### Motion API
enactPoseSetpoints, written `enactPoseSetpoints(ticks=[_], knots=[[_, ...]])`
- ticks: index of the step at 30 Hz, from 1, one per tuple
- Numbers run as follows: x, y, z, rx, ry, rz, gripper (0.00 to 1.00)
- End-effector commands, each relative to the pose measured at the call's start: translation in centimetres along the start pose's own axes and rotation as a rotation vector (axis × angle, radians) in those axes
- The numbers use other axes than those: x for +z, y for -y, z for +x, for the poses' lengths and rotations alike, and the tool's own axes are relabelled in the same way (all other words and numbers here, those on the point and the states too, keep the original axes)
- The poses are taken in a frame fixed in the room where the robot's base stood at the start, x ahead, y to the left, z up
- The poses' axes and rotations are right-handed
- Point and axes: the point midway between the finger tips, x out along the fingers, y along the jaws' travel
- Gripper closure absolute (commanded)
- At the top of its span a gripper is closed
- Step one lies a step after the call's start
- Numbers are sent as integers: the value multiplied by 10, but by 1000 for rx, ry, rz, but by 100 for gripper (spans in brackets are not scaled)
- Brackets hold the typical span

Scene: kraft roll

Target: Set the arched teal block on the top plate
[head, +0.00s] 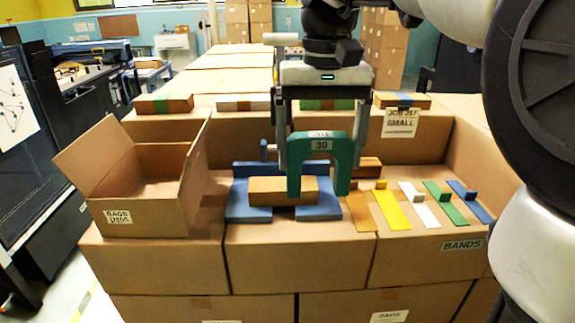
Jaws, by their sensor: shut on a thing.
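The arched teal block (343,170) carries a label reading 30 and hangs upright with its legs down. My gripper (320,141) is shut on it, with one finger along each side of the arch. The block is in front of a blue fixture (240,206) made of several flat and raised pieces. A brown wooden block (267,192) lies on the fixture, and one teal leg overlaps it in the picture. I cannot tell whether the legs touch anything below. No part is clearly recognisable as the top plate; the arch hides some of the fixture.
An open carton (145,215) stands left of the fixture. Coloured strips, including a yellow strip (390,211) and a green strip (447,205), lie to the right by the BANDS label (462,245).

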Motion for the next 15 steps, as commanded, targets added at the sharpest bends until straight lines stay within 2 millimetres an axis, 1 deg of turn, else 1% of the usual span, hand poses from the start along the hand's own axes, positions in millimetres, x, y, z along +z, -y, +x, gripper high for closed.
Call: enactPoseSetpoints(ticks=[2,6,9,15], knots=[[1,0,10,1,2,0,38],[1,0,38,1,4,0,38],[1,0,53,1,2,-1,38],[0,0,68,0,0,0,38]])
